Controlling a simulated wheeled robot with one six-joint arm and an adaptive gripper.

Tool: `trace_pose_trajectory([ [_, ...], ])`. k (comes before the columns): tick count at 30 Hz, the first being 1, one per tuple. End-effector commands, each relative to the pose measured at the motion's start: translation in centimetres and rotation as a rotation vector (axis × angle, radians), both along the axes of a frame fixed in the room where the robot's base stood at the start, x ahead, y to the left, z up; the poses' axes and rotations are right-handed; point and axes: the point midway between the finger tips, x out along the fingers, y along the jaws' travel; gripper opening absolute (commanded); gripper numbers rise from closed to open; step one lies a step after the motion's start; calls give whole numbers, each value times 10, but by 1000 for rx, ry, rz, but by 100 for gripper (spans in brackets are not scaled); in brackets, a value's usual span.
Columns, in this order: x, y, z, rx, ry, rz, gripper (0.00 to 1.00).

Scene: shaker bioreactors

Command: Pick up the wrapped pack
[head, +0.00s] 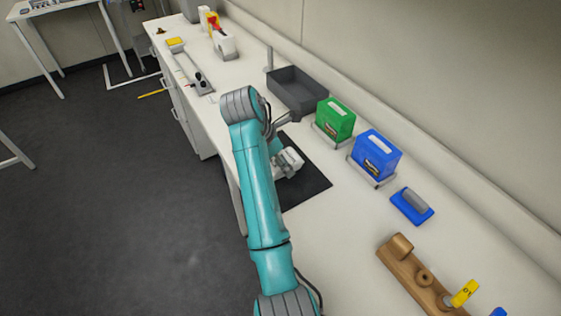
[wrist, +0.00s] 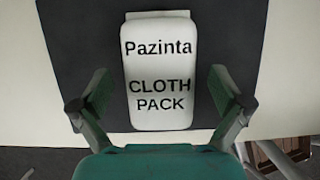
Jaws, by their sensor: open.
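The wrapped pack (wrist: 160,65) is white with rounded corners and black print reading "Pazinta CLOTH PACK". In the wrist view it lies on a dark mat (wrist: 240,40). My gripper (wrist: 161,90) is open, with one finger on each side of the pack's lower half and a visible gap on both sides. I cannot tell how high the fingers are above the mat. In the head view the mat (head: 312,186) lies on the white bench, and my arm hides much of the area around the gripper and pack.
On the bench, a grey tray (head: 300,97), a green box (head: 335,120) and a blue box (head: 376,154) stand behind the mat. A blue-based block (head: 411,206) and a wooden holder (head: 404,273) are at right. The bench's front edge is close to the mat.

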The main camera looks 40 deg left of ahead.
Motion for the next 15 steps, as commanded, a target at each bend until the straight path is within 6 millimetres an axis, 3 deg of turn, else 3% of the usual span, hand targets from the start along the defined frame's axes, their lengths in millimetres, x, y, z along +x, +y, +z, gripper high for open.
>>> trace_pose_trajectory([
  [15, 0, 0, -4, 0, 0, 0, 100],
])
